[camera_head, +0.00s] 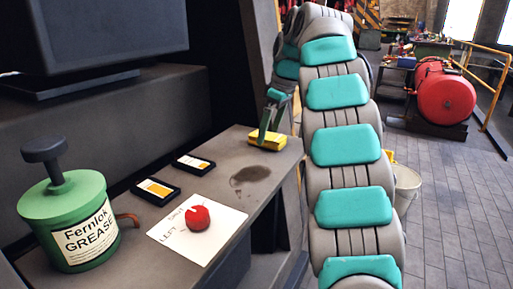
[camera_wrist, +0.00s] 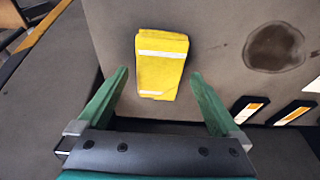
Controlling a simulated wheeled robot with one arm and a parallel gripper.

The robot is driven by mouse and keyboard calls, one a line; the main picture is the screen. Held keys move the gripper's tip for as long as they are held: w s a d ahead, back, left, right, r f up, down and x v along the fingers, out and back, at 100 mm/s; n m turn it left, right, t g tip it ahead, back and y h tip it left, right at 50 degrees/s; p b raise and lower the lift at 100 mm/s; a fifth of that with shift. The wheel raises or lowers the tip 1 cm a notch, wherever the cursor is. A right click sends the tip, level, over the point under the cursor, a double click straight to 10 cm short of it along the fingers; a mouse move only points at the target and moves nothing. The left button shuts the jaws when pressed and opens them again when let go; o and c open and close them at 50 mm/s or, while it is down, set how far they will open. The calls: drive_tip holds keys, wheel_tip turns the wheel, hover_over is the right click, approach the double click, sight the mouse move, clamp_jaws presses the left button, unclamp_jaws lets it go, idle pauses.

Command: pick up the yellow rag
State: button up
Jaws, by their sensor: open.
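The yellow rag (camera_head: 267,142) lies folded on the grey ledge near its far end in the head view. In the wrist view the yellow rag (camera_wrist: 162,65) shows two white stripes. My gripper (camera_head: 268,130) is at the rag in the head view, reaching down from above. In the wrist view my gripper (camera_wrist: 158,80) is open, with one green finger on each side of the rag's near part. Clear gaps show between the fingers and the rag. I cannot tell how far above the ledge the fingertips are.
A dark stain (camera_head: 250,176) marks the ledge (camera_head: 222,155) beside the rag. Two small black-framed cards (camera_head: 155,190), a paper (camera_head: 170,232) with a red round object (camera_head: 198,217), and a green grease pot (camera_head: 66,215) stand nearer. A white bucket (camera_head: 406,188) is on the floor.

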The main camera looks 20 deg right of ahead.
drive_tip(key=shift+x, duration=0.75)
drive_tip(key=shift+f+b, duration=0.3)
drive_tip(key=shift+b, duration=0.1)
drive_tip(key=shift+d, duration=0.1)
drive_tip(key=c, duration=1.3)
drive_tip(key=shift+r, duration=0.2)
